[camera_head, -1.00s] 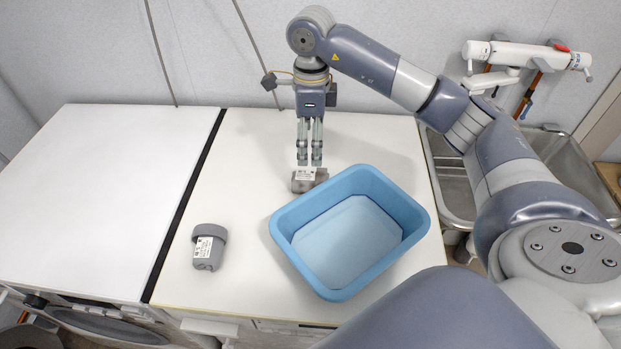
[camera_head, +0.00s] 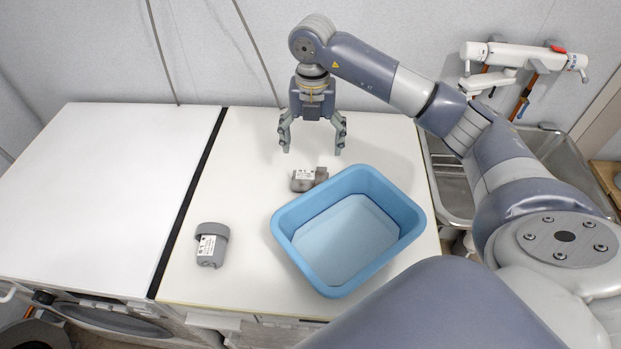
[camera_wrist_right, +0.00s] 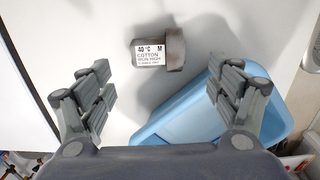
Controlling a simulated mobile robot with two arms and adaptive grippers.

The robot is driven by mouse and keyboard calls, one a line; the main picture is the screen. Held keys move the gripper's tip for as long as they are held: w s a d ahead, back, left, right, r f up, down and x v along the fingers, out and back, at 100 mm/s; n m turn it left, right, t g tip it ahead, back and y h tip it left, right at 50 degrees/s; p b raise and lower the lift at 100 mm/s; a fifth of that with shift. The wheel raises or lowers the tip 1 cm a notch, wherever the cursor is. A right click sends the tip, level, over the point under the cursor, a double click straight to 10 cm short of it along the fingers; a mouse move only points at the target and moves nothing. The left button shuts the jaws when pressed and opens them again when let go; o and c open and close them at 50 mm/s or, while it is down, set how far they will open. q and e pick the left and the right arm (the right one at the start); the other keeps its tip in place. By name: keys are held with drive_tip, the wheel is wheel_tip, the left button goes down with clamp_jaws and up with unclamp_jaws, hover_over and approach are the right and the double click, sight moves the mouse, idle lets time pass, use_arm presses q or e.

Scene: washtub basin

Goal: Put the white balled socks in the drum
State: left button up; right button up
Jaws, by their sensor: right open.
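No white balled socks can be made out in either view. A small grey folded bundle with a white label (camera_head: 305,180) lies on the white worktop by the far-left corner of the blue tub. It also shows in the right wrist view (camera_wrist_right: 158,51), its label reading 40 °C, M, cotton. A second grey labelled bundle (camera_head: 211,245) lies to the left of the tub. My right gripper (camera_head: 312,150) is open and empty, above and behind the first bundle, not touching it. My left gripper is not in view.
The blue tub (camera_head: 409,208) stands on the right of the worktop (camera_head: 240,180) and looks empty. A white top (camera_head: 110,190) on the left, past a black gap, is bare. A steel sink (camera_head: 545,160) and wall tap (camera_head: 525,55) are at the right.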

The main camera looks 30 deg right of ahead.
sight(310, 173)
wheel_tip(310, 173, down, 5)
drive_tip(key=shift+f+p, duration=0.1)
drive_tip(key=shift+p, duration=0.55)
drive_tip(key=shift+s+a+f+p, duration=0.1)
drive_tip(key=shift+f+p, duration=0.35)
drive_tip(key=shift+f, duration=0.15)
drive_tip(key=f, duration=0.1)
drive_tip(key=f+p, duration=0.1)
drive_tip(key=f, duration=0.1)
drive_tip(key=shift+s+a+f+p, duration=0.1)
drive_tip(key=shift+a+f+p, duration=0.1)
drive_tip(key=shift+f+p, duration=0.1)
drive_tip(key=shift+f, duration=0.45)
drive_tip(key=c, duration=0.9)
